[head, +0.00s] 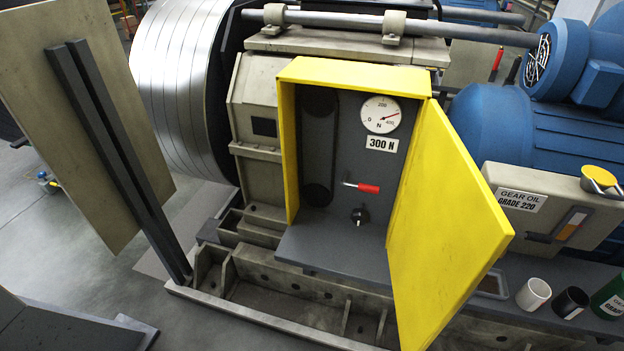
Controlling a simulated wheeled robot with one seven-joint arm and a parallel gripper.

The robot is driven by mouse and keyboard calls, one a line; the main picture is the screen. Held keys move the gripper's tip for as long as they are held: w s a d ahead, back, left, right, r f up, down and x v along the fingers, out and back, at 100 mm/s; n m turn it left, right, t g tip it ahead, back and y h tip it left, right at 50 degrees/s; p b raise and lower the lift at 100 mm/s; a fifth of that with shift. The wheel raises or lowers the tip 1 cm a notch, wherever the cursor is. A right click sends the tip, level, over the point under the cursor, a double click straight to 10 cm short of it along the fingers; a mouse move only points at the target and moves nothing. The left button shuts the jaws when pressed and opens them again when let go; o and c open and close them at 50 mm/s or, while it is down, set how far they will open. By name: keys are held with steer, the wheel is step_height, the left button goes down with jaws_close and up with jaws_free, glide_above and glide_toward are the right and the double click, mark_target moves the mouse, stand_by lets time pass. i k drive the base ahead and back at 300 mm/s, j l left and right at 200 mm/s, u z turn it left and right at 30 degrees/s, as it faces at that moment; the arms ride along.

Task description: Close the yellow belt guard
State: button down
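The yellow belt guard (450,215) is a box with a door hinged on its right side. The door stands wide open, swung out toward the front right. The box frame (289,150) is yellow too. Inside show a dark belt (319,150), a round dial gauge (381,114), a "300 N" label (382,144), a red-handled lever (366,188) and a black knob (360,216). My gripper is not in view.
A grey ledge (335,253) juts out below the open box. At the right stand a gear oil tank (545,205), a white cup (534,293), a black cup (571,302) and a green container (610,295). A beige panel (75,110) stands at the left. Floor at the lower left is partly clear.

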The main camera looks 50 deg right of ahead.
mark_target(450, 229)
steer(key=k+l+z, duration=0.2)
steer(key=k+l, duration=0.65)
steer(key=l, duration=0.1)
